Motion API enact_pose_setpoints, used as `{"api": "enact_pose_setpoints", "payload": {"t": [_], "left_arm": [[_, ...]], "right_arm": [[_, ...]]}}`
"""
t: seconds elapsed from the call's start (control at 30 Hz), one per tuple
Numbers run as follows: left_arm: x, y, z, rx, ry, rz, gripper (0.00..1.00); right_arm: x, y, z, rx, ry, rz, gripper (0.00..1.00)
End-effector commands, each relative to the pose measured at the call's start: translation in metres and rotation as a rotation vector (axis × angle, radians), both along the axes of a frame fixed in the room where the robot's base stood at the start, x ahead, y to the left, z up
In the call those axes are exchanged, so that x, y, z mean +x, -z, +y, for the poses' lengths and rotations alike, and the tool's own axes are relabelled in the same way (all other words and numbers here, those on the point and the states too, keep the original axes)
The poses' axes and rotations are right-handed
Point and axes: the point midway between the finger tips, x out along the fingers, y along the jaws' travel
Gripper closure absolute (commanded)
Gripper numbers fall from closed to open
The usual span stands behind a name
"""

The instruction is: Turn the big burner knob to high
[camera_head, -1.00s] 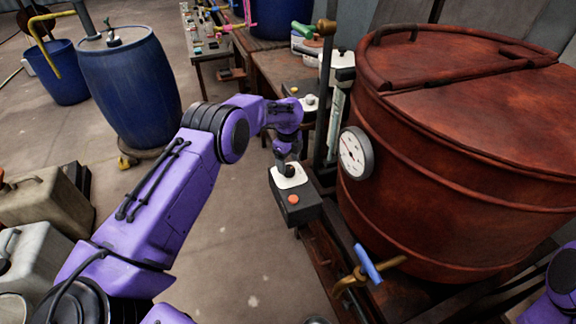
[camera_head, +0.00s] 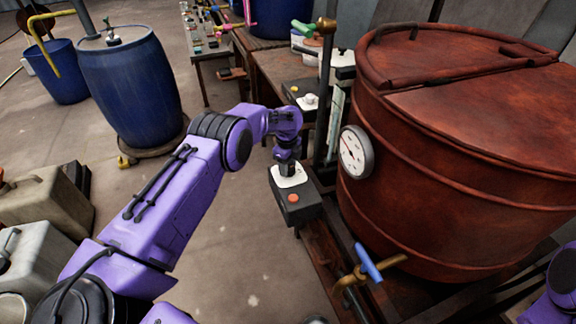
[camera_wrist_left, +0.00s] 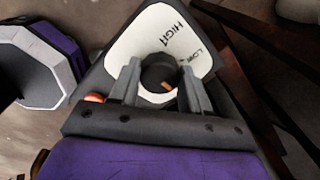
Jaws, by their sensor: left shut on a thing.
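The burner control box (camera_head: 296,207) is dark, with a white dial plate (camera_head: 279,181) on top and an orange button (camera_head: 293,197) on its front. My left gripper (camera_head: 289,168) points down over the plate and hides most of the knob in the head view. In the left wrist view, the black round knob (camera_wrist_left: 158,72) sits between the two grey fingers (camera_wrist_left: 160,90), which are shut on it. The knob has a small orange mark near its lower right. HIGH and LOW are printed on the plate (camera_wrist_left: 141,44). My right gripper is out of view.
A big rust-red vat (camera_head: 450,190) with a round gauge (camera_head: 355,152) stands just right of the box. A blue-handled tap (camera_head: 368,264) sticks out low on the vat. A smaller box with a white knob (camera_head: 310,100) is behind. Open floor lies left of the box.

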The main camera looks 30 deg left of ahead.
Motion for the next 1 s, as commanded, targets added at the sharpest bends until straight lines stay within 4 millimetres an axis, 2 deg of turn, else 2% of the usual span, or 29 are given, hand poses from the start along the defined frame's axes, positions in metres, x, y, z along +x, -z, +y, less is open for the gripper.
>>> {"api": "enact_pose_setpoints", "payload": {"t": [0.27,1.0], "left_arm": [[0.000,0.001,0.000,-0.001,-0.159,-0.002,0.83],[-0.002,0.000,-0.001,0.001,-0.855,-0.002,0.83]], "right_arm": [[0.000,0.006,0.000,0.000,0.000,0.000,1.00],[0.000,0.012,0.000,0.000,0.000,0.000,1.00]]}}
